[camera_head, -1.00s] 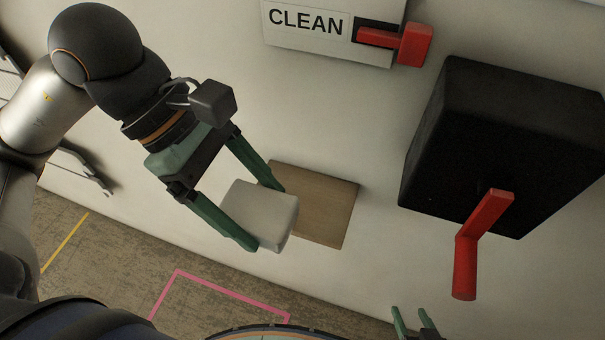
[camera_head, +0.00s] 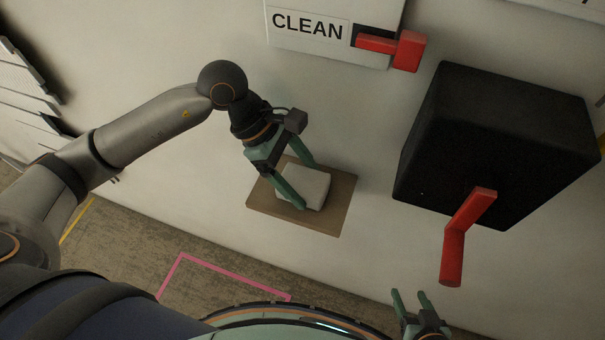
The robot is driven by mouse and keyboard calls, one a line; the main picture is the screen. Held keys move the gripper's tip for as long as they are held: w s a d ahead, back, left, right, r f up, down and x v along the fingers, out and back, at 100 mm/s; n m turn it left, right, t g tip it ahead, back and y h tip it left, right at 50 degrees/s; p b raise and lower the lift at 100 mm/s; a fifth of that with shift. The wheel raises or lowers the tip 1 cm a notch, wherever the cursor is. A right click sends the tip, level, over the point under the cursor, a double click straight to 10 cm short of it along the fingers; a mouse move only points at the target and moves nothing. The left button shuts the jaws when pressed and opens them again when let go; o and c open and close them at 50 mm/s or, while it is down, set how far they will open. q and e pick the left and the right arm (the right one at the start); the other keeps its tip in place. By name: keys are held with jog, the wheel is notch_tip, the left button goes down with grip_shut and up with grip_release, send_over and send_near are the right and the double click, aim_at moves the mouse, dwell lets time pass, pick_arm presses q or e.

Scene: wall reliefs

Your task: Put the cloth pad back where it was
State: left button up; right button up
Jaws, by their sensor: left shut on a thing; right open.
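The cloth pad (camera_head: 309,184) is a pale, rounded block. My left gripper (camera_head: 305,186) is shut on it, with one green finger on either side. The pad is in front of or over a brown square board (camera_head: 328,222) at the wall; I cannot tell whether it touches the board. The board shows around the pad, mostly left, below and right. My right gripper (camera_head: 408,298) is open and empty at the bottom edge, below the red lever, with only its fingers and part of its body in view.
A black box (camera_head: 490,140) with a red lever (camera_head: 463,235) juts from the wall at right. Above is a white panel marked CLEAN (camera_head: 308,26) with a red handle (camera_head: 407,50). A pink outline (camera_head: 235,277) marks the floor. Bare wall lies between board and box.

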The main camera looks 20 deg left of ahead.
pick_arm(q)
jog(key=o, duration=1)
jog(key=shift+f, duration=0.1)
jog(key=b+v, duration=0.1)
jog(key=v, duration=1.1)
jog(key=shift+b, duration=0.3)
